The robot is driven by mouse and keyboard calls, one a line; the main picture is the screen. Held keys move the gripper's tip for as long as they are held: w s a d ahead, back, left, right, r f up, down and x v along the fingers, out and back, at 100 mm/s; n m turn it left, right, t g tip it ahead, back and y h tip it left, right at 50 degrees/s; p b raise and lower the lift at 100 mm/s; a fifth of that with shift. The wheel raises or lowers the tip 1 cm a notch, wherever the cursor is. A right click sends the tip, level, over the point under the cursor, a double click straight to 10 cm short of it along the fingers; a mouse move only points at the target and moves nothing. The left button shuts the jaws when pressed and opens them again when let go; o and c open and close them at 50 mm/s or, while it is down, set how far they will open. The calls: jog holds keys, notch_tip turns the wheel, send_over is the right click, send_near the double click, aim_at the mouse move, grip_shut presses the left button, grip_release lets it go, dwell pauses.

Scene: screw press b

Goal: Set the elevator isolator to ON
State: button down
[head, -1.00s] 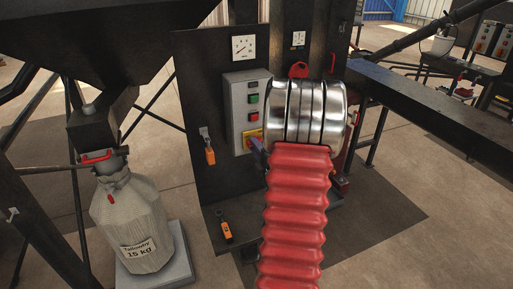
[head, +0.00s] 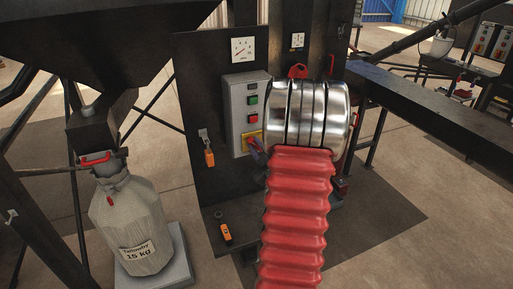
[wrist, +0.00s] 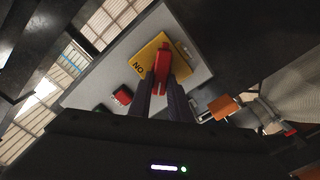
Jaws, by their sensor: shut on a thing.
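The isolator is a yellow plate with a red handle on the lower part of a grey control box. In the wrist view the yellow plate (wrist: 143,54) has a dark ON label, seen upside down, near its left corner. The red handle (wrist: 163,57) lies across the plate, between the fingertips of my gripper (wrist: 163,80), which is shut on it. In the head view the yellow plate (head: 258,133) and a bit of the red handle (head: 250,141) show beside my gripper (head: 256,150). My wrist hides part of the gripper there.
The grey control box (head: 236,95) carries red and green buttons above the isolator. An orange tag (head: 209,158) hangs to its left, and another orange item (head: 226,233) lies below. A black beam (head: 430,110) runs to the right. A labelled sack (head: 130,225) stands at left.

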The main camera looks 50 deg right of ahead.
jog(key=m, duration=0.4)
jog(key=shift+s+d+m, duration=0.15)
jog(key=shift+m, duration=0.15)
jog(key=shift+s+d+r+m, duration=0.1)
jog(key=shift+d+m, duration=0.05)
jog(key=shift+m, duration=0.85)
jog(key=shift+s+d+r+m, duration=0.1)
jog(key=shift+m, duration=0.9)
jog(key=c, duration=1.6)
grip_release()
jog(key=shift+c, duration=0.2)
jog(key=shift+s, duration=0.1)
jog(key=v, duration=1.3)
jog(key=shift+s, duration=0.2)
jog(key=shift+a, duration=0.1)
